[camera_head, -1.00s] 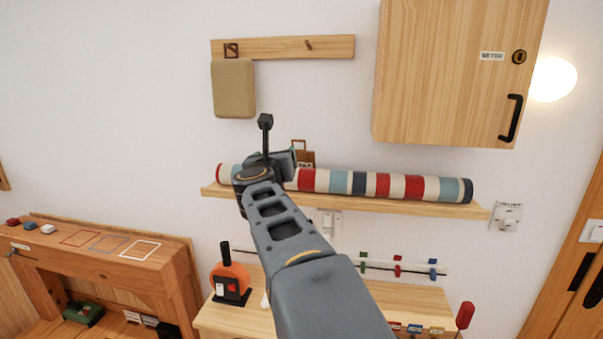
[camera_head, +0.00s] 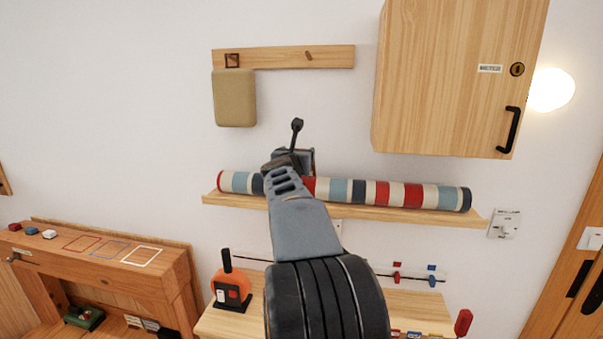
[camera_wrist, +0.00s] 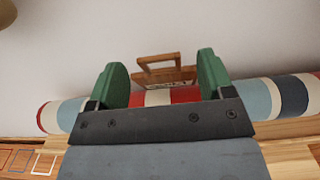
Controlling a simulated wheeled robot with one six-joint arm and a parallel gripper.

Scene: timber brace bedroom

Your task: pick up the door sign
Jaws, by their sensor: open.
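The door sign (camera_wrist: 162,76), a small wooden plate with a loop handle and dark lettering, stands behind the striped roll (camera_wrist: 157,97) in the wrist view. The roll hides its lower part. My gripper (camera_wrist: 163,78) is open, with one green finger on each side of the sign in the picture. I cannot tell how far the fingers are from it in depth. In the head view my gripper (camera_head: 296,156) is above the roll and mostly hides the sign.
The striped roll lies along a wooden wall shelf (camera_head: 400,212). A wooden cabinet (camera_head: 445,80) hangs at upper right. A peg rail (camera_head: 285,58) with a tan cushion (camera_head: 235,98) is at upper left. Below is a desk with an orange-and-black object (camera_head: 231,283).

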